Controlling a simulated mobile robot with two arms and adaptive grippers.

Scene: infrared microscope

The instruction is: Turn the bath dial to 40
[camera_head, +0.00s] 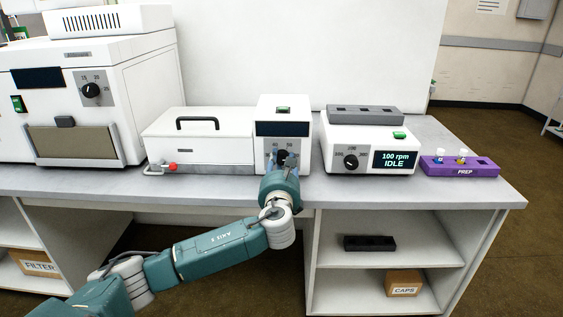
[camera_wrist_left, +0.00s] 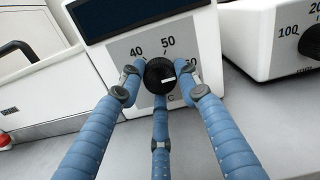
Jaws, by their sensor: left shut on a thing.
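The bath is a white box with a lid and black handle (camera_head: 197,130), joined to a control unit (camera_head: 283,101) with a dark display. The black bath dial (camera_wrist_left: 157,70) sits on the grey panel under the labels 40, 50 and a partly covered 60. Its white mark lies on the right side of the knob, away from the 40. My left gripper (camera_head: 281,163) is at the front of the control unit, mostly covering the dial in the head view. In the wrist view its three blue fingers (camera_wrist_left: 160,85) close around the dial. My right gripper is not in view.
A shaker (camera_head: 371,140) reading 100 rpm IDLE stands right of the bath, with a purple PREP rack (camera_head: 460,167) beyond it. A large white oven-like unit (camera_head: 140,75) with its own dial stands at the left. A strip of bare bench top (camera_head: 225,185) runs in front.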

